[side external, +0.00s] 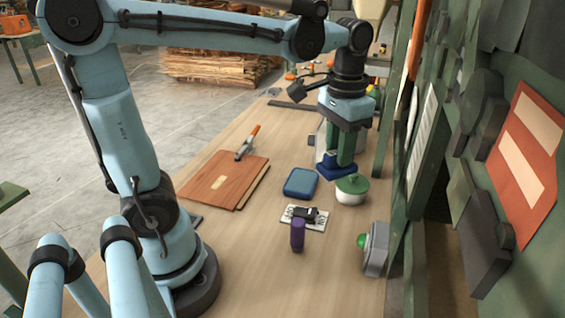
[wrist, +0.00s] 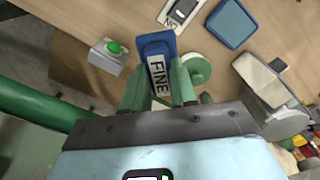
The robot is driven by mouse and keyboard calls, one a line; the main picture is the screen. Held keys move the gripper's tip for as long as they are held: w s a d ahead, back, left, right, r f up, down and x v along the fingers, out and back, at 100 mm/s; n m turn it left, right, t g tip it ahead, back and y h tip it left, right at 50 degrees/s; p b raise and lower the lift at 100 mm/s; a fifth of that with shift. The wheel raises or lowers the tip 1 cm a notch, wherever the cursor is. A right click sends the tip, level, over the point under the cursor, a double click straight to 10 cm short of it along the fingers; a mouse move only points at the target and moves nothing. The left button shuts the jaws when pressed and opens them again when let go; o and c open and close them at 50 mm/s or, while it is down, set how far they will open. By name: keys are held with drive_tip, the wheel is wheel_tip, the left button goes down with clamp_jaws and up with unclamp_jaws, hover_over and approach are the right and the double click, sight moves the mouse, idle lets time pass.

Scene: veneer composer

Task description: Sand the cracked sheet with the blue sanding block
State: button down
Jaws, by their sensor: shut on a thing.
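My gripper (side external: 340,150) is shut on the blue sanding block (side external: 337,170), near the far right of the bench. In the wrist view, the block (wrist: 157,45) sits between the two green fingers (wrist: 160,92), and its white label reads FINE. I cannot tell for certain whether the block clears the bench top. Reddish-brown veneer (side external: 225,182) lies flat on the bench, left of the gripper and apart from it. A small pale patch shows on it, but no crack can be made out at this size. The veneer is not in the wrist view.
A white pot with a green lid (side external: 351,184) stands close beside the block. A blue pad (side external: 301,184), a card (side external: 316,223) with a black item, a purple object (side external: 297,236) and a green-button box (side external: 376,249) are nearby. An orange-tipped tool (side external: 248,141) is at the veneer's far edge.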

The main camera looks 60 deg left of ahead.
drive_tip(key=c, duration=1.6)
unclamp_jaws()
clamp_jaws()
drive_tip(key=s+a+f+n, duration=0.2)
drive_tip(key=a, duration=0.6)
drive_tip(key=s+a+f+n, duration=0.2)
drive_tip(key=a+n, duration=0.1)
drive_tip(key=a, duration=0.6)
drive_tip(key=s+a+f+n, duration=0.4)
drive_tip(key=s+a, duration=0.7)
drive_tip(key=a, duration=0.1)
drive_tip(key=shift+s+d+f, duration=0.1)
drive_tip(key=shift+d+f, duration=0.05)
drive_tip(key=shift+f, duration=2.75)
